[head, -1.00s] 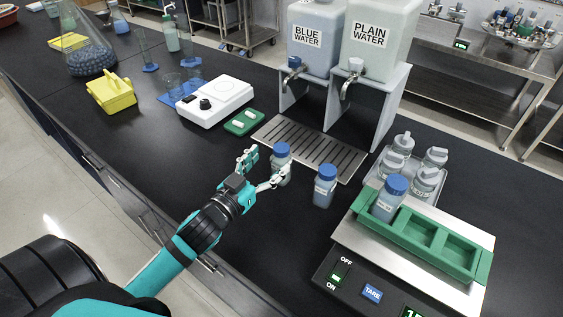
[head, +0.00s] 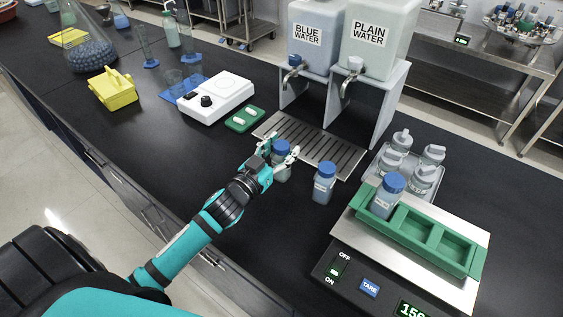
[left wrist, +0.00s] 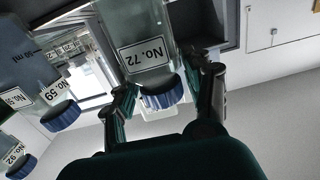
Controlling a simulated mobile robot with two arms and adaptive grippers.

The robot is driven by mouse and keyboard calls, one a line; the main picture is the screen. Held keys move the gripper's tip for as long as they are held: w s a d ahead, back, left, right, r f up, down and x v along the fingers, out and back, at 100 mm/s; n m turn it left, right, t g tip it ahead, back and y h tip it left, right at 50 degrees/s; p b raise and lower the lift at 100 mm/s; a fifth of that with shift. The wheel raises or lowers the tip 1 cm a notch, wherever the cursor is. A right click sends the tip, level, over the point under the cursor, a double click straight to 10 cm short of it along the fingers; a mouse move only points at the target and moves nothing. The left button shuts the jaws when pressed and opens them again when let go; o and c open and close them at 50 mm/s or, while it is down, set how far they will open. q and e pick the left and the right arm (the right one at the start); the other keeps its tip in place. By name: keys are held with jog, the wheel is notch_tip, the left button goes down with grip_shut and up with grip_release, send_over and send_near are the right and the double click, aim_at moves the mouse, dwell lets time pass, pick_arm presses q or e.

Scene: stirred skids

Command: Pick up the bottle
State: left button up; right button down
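A small bottle with a blue cap (head: 281,147) stands on the black bench in front of the drip tray. My left gripper (head: 280,153) is at this bottle, with one finger on each side near its cap. In the left wrist view the bottle, labelled No. 72 (left wrist: 146,56), appears upside down between the spread fingers (left wrist: 160,80); a gap shows beside the cap, and firm contact is not evident. A second blue-capped bottle (head: 324,184) stands just to the right. A third (head: 388,196) sits in the green rack on the scale. My right gripper is out of view.
The metal drip tray (head: 316,146) and the blue-water tank (head: 312,40) stand behind the bottle. The scale (head: 345,262) with its green rack (head: 407,238) is at right. A white hotplate (head: 216,100) and yellow carrier (head: 113,90) are at left.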

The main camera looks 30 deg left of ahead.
pick_arm(q)
grip_shut()
dwell(0.5)
